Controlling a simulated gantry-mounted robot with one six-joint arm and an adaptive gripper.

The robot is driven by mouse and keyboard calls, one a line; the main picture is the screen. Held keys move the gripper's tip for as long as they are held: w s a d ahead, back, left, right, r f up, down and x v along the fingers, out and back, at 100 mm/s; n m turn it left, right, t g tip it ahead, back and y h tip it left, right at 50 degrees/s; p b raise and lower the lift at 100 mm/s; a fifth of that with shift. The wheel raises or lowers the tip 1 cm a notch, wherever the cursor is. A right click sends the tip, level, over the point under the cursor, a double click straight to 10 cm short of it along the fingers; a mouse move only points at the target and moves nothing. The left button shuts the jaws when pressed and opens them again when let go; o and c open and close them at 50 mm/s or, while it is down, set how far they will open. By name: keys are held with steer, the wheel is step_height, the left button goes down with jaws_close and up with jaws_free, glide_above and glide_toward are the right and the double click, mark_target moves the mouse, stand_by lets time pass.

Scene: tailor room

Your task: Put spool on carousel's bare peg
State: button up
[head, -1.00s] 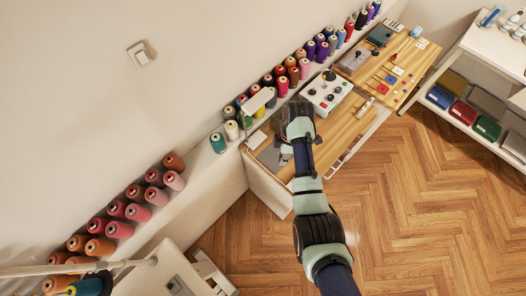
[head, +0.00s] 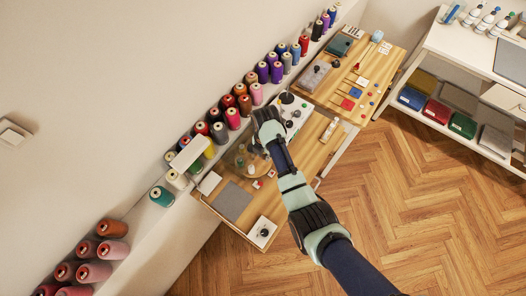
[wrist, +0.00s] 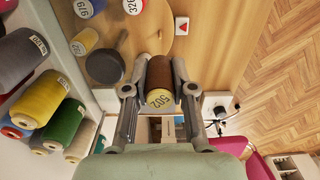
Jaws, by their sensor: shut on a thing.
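My gripper (wrist: 158,90) is shut on a brown spool (wrist: 160,71) with a pale end label reading 502, held between its two fingers in the wrist view. The round wooden carousel (wrist: 152,36) lies beyond the spool at the top of that view. Spools with pale labels, one reading 979 (wrist: 84,8), stand on it. A dark round piece (wrist: 104,66) is at its near left edge. In the head view the carousel (head: 231,163) is on the desk beside my gripper, partly hidden by my arm. I cannot make out a bare peg.
Rows of coloured thread cones (head: 240,105) stand on the wall ledge behind the desk. A white control box (head: 296,112) and a grey mat (head: 232,201) are on the desk. A second wooden table (head: 385,65) and white shelves (head: 460,60) lie to the right.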

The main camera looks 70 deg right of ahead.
steer(key=b, duration=0.5)
glide_above(265, 167)
steer(key=shift+w+f, duration=0.2)
steer(key=shift+f, duration=2.4)
steer(key=shift+r, duration=0.15)
steer(key=shift+f+b, duration=0.65)
steer(key=shift+f, duration=0.75)
steer(key=shift+f, duration=0.2)
steer(key=shift+f+b, duration=0.4)
steer(key=shift+f, duration=0.2)
steer(key=o, duration=0.9)
steer(key=shift+s, duration=0.1)
